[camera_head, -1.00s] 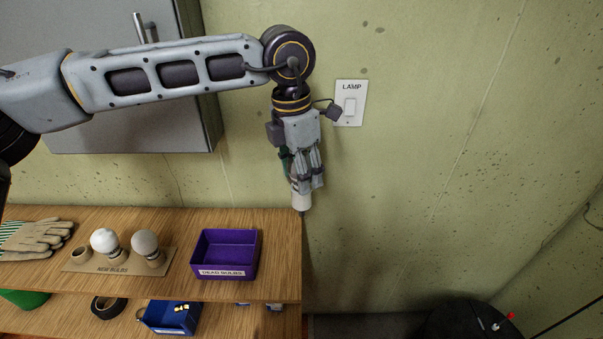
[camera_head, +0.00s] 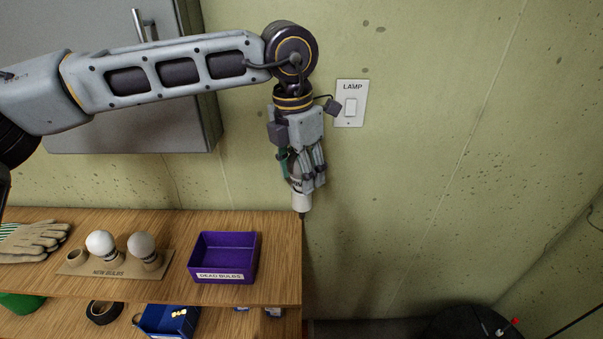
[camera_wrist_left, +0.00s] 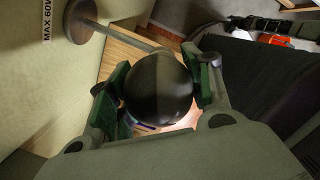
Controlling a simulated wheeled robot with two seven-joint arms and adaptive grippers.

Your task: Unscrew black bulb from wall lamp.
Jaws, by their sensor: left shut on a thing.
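The black bulb (camera_wrist_left: 158,88) is a dark round globe between the green-padded fingers of my left gripper (camera_wrist_left: 158,95) in the left wrist view. In the head view my left gripper (camera_head: 306,180) points down beside the wall, shut on the bulb, which the fingers mostly hide there. A pale lamp socket (camera_head: 301,201) shows just below the fingertips. I cannot tell whether the bulb's base is still in the socket. In the left wrist view a round wall plate (camera_wrist_left: 80,20) with a thin arm sits near a "MAX 60W" label (camera_wrist_left: 47,20). My right gripper is not in view.
A purple "DEAD BULBS" bin (camera_head: 253,262) stands at the wooden shelf's (camera_head: 285,285) right end. A "NEW BULBS" holder (camera_head: 120,267) carries two pale bulbs. Gloves (camera_head: 35,240) lie at left. A grey cabinet (camera_head: 130,140) hangs behind my arm. A "LAMP" switch (camera_head: 351,107) is right of the gripper.

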